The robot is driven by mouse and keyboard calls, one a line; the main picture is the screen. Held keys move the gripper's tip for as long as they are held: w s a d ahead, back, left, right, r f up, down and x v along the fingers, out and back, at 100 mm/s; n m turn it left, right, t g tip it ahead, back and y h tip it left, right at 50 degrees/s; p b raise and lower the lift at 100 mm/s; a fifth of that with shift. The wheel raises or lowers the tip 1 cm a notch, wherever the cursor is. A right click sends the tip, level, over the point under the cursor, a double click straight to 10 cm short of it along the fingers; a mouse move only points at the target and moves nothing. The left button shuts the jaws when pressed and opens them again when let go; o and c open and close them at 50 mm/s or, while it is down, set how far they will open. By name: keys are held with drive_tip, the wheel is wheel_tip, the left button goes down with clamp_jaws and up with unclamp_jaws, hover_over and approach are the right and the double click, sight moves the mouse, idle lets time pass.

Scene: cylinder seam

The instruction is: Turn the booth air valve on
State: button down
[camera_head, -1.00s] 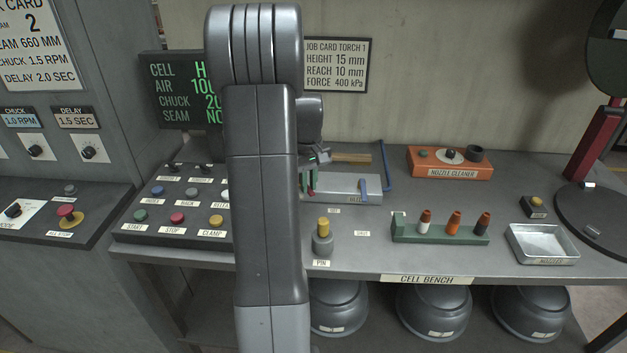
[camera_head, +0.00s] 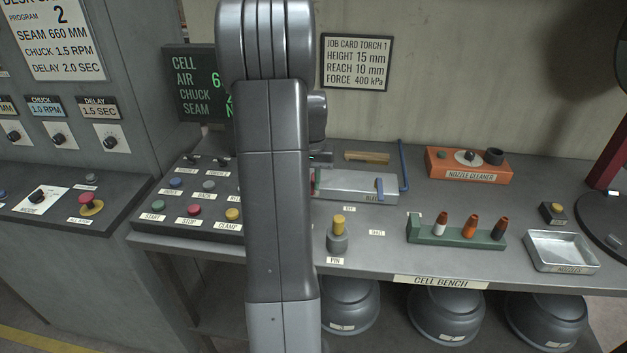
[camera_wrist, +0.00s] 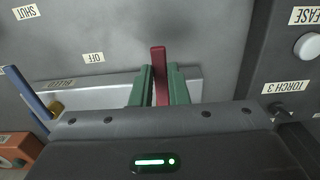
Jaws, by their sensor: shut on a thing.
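In the head view, my arm hides most of the gripper and the valve's left end.
A button panel (camera_head: 190,205) stands left of my arm. A yellow-topped pin (camera_head: 338,235), a green nozzle rack (camera_head: 455,235) and an orange nozzle cleaner (camera_head: 468,165) stand to the right. The status screen (camera_head: 195,85) is partly covered by my arm; its AIR value starts with 6.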

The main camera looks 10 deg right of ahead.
idle(0.3)
drive_tip(key=c, duration=1.4)
unclamp_jaws()
wheel_tip(320, 180, up, 14)
drive_tip(key=shift+b, duration=0.35)
drive_tip(key=shift+f, duration=0.2)
wheel_tip(320, 180, down, 14)
drive_tip(key=shift+r+p, duration=0.15)
drive_tip(key=shift+p, duration=0.2)
